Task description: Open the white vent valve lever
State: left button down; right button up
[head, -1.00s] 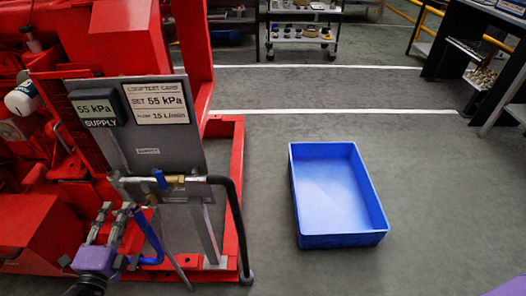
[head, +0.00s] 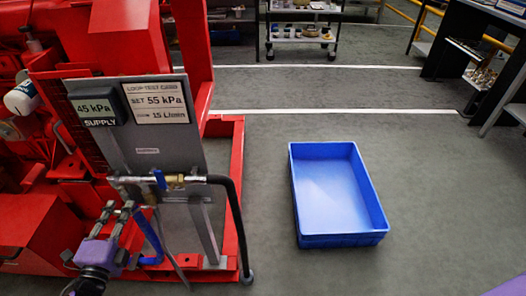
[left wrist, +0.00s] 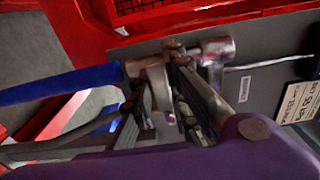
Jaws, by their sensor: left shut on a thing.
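My left gripper (head: 119,208) is purple with grey fingers. It is in front of the grey test panel's lower left, at the pipework. In the left wrist view its fingers (left wrist: 180,88) are shut beside a pale metal fitting (left wrist: 156,84) at the end of a blue hose (left wrist: 62,84). The white vent valve lever cannot be made out apart from the fittings; the fingers cover what they hold. A blue lever (head: 160,179) sits on the brass valve in the pipe, right of the gripper. The supply display (head: 95,107) reads 45 kPa.
The card (head: 157,102) reads set 55 kPa. A black hose (head: 234,220) drops from the pipe's right end to the floor. A red frame (head: 240,165) surrounds the panel stand. An empty blue bin (head: 336,238) stands on open floor to the right.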

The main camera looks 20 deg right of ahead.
pick_arm(q)
jog(key=shift+f, duration=0.1)
pick_arm(e)
jog(key=shift+w, duration=0.15)
pick_arm(q)
jog(key=s+d+f+n+p, duration=0.2)
jog(key=d+f+n, duration=0.4)
jog(key=n, duration=1.2)
jog(key=shift+s+f, duration=0.2)
jog(key=shift+f, duration=0.1)
pick_arm(e)
jog(key=shift+w+a+r, duration=0.1)
jog(key=shift+w+r, duration=0.05)
jog(key=shift+r, duration=0.85)
pick_arm(q)
jog(key=shift+d, duration=0.2)
jog(key=c, duration=1.7)
grip_release()
jog(key=v, duration=1.2)
jog(key=shift+r, duration=0.1)
pick_arm(e)
jog(key=shift+w+a+t, duration=0.15)
jog(key=shift+w, duration=0.45)
jog(key=shift+w+a+t, duration=0.1)
jog(key=shift+w+t, duration=0.05)
jog(key=shift+w, duration=0.45)
